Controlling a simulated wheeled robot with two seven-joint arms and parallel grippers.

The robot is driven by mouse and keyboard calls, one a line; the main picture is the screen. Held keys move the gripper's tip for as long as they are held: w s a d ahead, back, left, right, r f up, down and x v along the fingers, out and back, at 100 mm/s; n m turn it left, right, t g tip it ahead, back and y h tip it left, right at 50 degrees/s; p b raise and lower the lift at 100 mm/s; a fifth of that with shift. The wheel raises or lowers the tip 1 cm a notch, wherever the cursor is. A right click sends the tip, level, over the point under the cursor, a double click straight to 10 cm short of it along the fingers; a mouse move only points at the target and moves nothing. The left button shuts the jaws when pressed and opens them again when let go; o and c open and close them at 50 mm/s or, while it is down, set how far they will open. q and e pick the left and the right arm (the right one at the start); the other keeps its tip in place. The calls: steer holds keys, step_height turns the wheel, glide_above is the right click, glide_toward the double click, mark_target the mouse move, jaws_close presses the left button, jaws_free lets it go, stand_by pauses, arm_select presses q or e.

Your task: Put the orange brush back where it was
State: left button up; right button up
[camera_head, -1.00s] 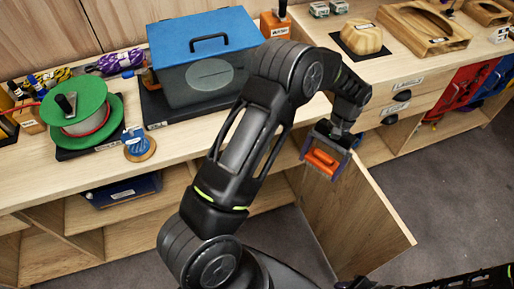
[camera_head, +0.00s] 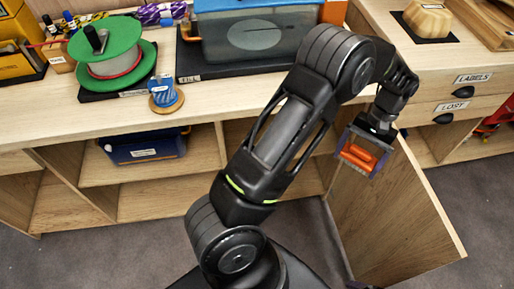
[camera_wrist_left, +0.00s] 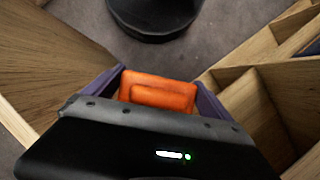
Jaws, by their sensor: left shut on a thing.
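The orange brush (camera_head: 358,157) is a small block between the fingers of my left gripper (camera_head: 362,152). The gripper points down in front of the counter, close to the open wooden door (camera_head: 400,215). In the left wrist view the brush (camera_wrist_left: 158,93) sits between the two purple fingers of the left gripper (camera_wrist_left: 160,90), with floor beyond it. My left gripper is shut on the brush. My right gripper is not in view.
The counter (camera_head: 210,100) holds a green spool (camera_head: 105,50), a small blue spool (camera_head: 164,93) and a file box (camera_head: 245,40). A blue case (camera_head: 142,147) lies on a shelf below. Drawers labelled LABELS (camera_head: 474,78) and LOST (camera_head: 454,106) are at right.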

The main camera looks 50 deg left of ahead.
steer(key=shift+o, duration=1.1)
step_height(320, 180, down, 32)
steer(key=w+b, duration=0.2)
steer(key=b, duration=2.6)
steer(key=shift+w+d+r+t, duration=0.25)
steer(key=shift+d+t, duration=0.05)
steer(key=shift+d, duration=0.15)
arm_select(q)
step_height(320, 180, down, 27)
steer(key=s+n+t+h+b, duration=0.25)
steer(key=n+b, duration=0.35)
steer(key=n, duration=0.3)
steer(key=s+a+f+n+t, duration=0.2)
steer(key=s+a+n, duration=0.2)
steer(key=a+n, duration=0.35)
steer(key=s+a+f+n+t, duration=0.2)
steer(key=s+a+n+t, duration=0.1)
steer(key=s+a+n, duration=0.4)
steer(key=a+r+n+y, duration=0.3)
steer(key=a+r+n, duration=0.1)
steer(key=n, duration=0.7)
steer(key=a+r+n+g+y, duration=0.1)
steer(key=a+r+n+y, duration=0.3)
steer(key=n, duration=0.7)
steer(key=shift+w+a, duration=0.25)
steer(key=shift+a, duration=0.7)
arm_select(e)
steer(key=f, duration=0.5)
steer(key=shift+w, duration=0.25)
